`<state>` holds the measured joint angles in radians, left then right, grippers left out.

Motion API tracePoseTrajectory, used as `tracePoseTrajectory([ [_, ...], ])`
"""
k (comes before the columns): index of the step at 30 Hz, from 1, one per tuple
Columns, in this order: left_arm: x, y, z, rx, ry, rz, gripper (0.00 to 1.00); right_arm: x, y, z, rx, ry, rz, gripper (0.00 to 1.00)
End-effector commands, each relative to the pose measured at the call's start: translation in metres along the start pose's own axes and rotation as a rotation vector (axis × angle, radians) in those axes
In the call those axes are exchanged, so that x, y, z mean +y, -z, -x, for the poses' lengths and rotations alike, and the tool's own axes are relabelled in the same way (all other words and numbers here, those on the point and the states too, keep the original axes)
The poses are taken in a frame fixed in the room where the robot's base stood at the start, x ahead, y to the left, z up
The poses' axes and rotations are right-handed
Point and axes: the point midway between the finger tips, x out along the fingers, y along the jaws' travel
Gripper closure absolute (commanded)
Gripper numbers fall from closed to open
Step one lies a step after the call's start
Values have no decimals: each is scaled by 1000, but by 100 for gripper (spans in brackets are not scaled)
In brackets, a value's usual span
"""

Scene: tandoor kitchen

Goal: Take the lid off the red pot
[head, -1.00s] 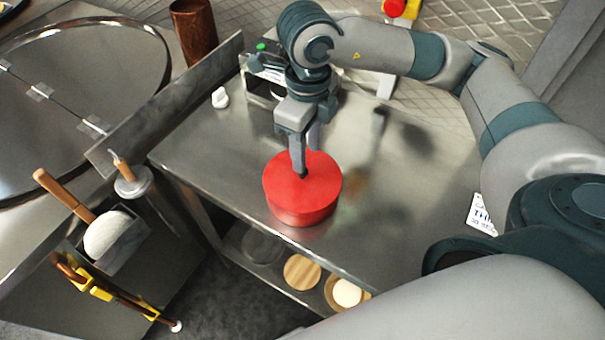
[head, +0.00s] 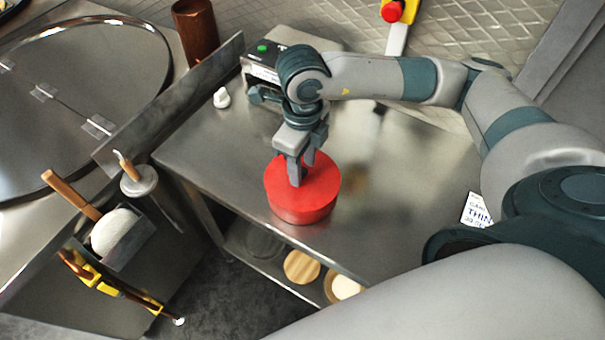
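The red pot (head: 302,205) stands upright on the steel table near its front edge. Its flat red top (head: 322,180) looks level, and I see no gap between lid and body. My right gripper (head: 301,178) points down over the middle of the top, its fingertips at or very near the surface. The fingers appear a little apart; they and the wrist hide any knob, so I cannot tell whether they hold it. My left gripper is not in view.
The steel table (head: 400,190) is clear to the pot's right. A black-topped device with a green button (head: 264,62) and a small white object (head: 221,98) are behind. A raised metal edge (head: 170,105) borders the left. Round boards (head: 301,267) lie on the lower shelf.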

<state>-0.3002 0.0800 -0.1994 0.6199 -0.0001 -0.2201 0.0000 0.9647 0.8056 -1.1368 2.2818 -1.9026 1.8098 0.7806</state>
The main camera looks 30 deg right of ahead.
Motion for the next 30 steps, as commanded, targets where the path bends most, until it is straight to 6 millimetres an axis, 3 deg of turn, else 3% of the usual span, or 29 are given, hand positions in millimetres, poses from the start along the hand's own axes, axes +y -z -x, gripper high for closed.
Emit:
tracePoseTrajectory([
  [9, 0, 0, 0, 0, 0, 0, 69, 0, 0, 0, 0, 0, 0, 61],
  [14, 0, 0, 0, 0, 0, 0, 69, 0, 0, 0, 0, 0, -1, 97],
  [15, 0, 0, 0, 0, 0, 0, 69, 0, 0, 0, 0, 0, -1, 100],
  [30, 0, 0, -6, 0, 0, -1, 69, 0, -1, 7, -3, 1, -1, 100],
])
